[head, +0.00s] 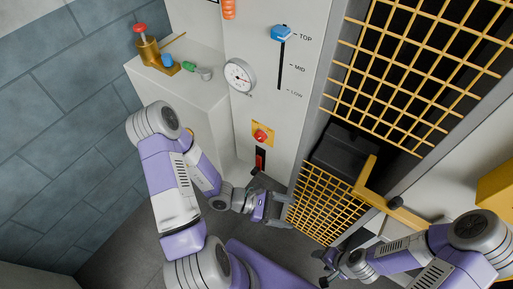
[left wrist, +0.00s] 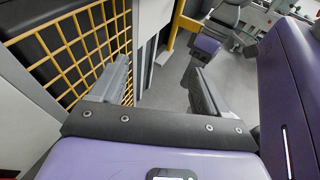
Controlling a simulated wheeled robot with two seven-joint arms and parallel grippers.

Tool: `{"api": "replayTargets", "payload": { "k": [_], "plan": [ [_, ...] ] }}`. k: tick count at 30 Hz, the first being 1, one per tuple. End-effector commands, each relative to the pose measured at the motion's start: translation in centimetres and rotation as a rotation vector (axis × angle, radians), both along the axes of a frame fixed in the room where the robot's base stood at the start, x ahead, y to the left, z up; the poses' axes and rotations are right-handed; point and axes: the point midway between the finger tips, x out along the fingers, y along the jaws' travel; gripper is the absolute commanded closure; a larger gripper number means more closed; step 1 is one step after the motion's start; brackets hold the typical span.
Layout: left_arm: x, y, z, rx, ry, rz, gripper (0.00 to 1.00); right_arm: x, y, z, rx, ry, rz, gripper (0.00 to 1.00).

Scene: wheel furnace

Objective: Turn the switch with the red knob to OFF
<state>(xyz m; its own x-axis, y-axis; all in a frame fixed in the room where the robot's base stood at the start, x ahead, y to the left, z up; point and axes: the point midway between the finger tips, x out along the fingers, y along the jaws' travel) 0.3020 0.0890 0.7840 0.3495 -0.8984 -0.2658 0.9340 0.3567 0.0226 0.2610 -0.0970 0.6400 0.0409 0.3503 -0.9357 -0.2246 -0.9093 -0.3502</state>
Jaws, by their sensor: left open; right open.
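A yellow plate with a round red knob (head: 261,135) is on the light grey front panel (head: 262,108) in the head view. Just below it is a dark upright slot switch (head: 260,160) with a red part; any lettering is too small to read. My left gripper (head: 277,208) is open and empty, below and right of these, apart from the panel. In the left wrist view its two fingers (left wrist: 161,76) stand wide apart with floor and yellow mesh beyond; the red knob does not show there. My right gripper (head: 322,266) is open and empty at the lower right.
Above are a white dial (head: 239,76) and a blue slider (head: 281,33) marked TOP, MID, LOW. A brass valve (head: 149,49) with a red top stands on a ledge at left. Yellow mesh guards (head: 325,203) and a yellow bar (head: 366,178) lie right of the left gripper.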

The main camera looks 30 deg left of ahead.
Motion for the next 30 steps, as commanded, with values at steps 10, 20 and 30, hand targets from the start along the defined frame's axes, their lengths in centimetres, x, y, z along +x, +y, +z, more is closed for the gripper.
{"api": "replayTargets", "payload": {
  "k": [10, 20, 30],
  "plan": [
    [10.0, 17.1, 1.0, -0.193, -0.158, 0.927, 0.24, 0.0, 0.0, -4.5, 0.000, 0.000, 0.000, 0.40],
    [12.0, 21.6, 1.3, -0.187, -0.220, 1.120, 0.24, 0.0, 0.0, -5.4, 0.000, -0.001, 0.000, 0.40],
    [16.9, 21.1, 1.2, -0.188, -0.215, 1.117, 0.24, 0.0, 0.0, -6.7, 0.000, -0.001, 0.000, 0.40]
  ]
}}
